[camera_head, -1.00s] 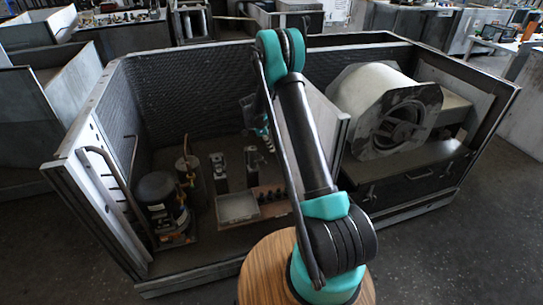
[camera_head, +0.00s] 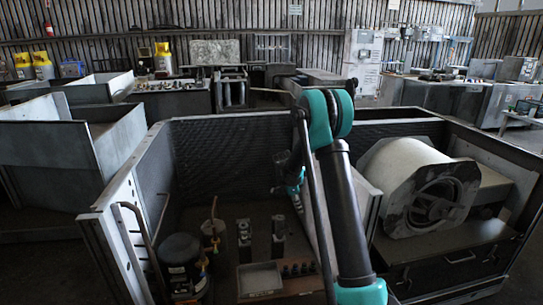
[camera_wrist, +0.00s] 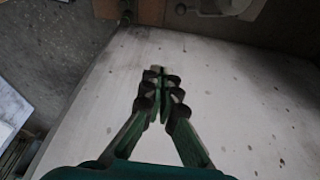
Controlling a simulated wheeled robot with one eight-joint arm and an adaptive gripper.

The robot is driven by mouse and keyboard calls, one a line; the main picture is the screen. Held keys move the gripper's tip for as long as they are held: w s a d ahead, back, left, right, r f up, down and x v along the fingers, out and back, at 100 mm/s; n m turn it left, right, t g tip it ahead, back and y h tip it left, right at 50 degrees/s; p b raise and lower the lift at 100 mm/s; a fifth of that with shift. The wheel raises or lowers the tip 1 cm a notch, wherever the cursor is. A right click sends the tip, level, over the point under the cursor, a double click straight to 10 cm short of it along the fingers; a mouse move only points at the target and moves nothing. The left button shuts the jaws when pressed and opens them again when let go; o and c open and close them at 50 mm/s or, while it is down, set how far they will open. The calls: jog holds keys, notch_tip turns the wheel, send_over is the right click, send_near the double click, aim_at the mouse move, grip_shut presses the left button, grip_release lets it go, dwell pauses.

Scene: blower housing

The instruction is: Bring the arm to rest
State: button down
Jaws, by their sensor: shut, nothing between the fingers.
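My gripper (camera_wrist: 158,92) shows in the wrist view with its two green-and-black fingers drawn together, shut and empty. Behind it in that view is a pale, flat panel surface (camera_wrist: 235,110); I cannot tell the gap between them. In the head view my arm rises from the bottom middle, bends at a teal elbow and reaches down into the open housing (camera_head: 215,145). The gripper end is mostly hidden there, behind the arm and in the dark beside the housing's inner divider.
A drum-shaped blower (camera_head: 430,190) fills the housing's right bay. A black compressor (camera_head: 183,262) stands at the left inside. A wooden tray (camera_head: 262,281) with small parts and upright metal pieces (camera_head: 278,238) are in the middle. Benches and grey bins stand behind.

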jog(key=s+d+r+n+t+y, duration=0.1)
jog(key=s+r+n, duration=0.3)
jog(key=s, duration=0.5)
jog(key=s+d+r+n+t+y, duration=0.1)
jog(key=s+r+n, duration=0.3)
jog(key=s, duration=0.5)
jog(key=s+d+r+n+t+y, duration=0.1)
jog(key=s+r+n, duration=0.25)
jog(key=s, duration=0.45)
jog(key=s+f+n+t, duration=0.1)
jog(key=s+f+n, duration=0.2)
jog(key=s+n, duration=0.55)
jog(key=w+d+f+m+g+y, duration=0.1)
jog(key=w+f+m+y, duration=0.1)
jog(key=w+m, duration=0.95)
jog(key=w+d+f+m+g+y, duration=0.1)
jog(key=w+f+m+g, duration=0.15)
jog(key=w+m, duration=0.9)
jog(key=w+d+f+y, duration=0.1)
jog(key=w+d+f, duration=0.1)
jog(key=w+f, duration=0.75)
jog(key=w+a+f, duration=0.3)
jog(key=a+f, duration=0.3)
jog(key=f, duration=0.2)
jog(key=shift+a, duration=0.35)
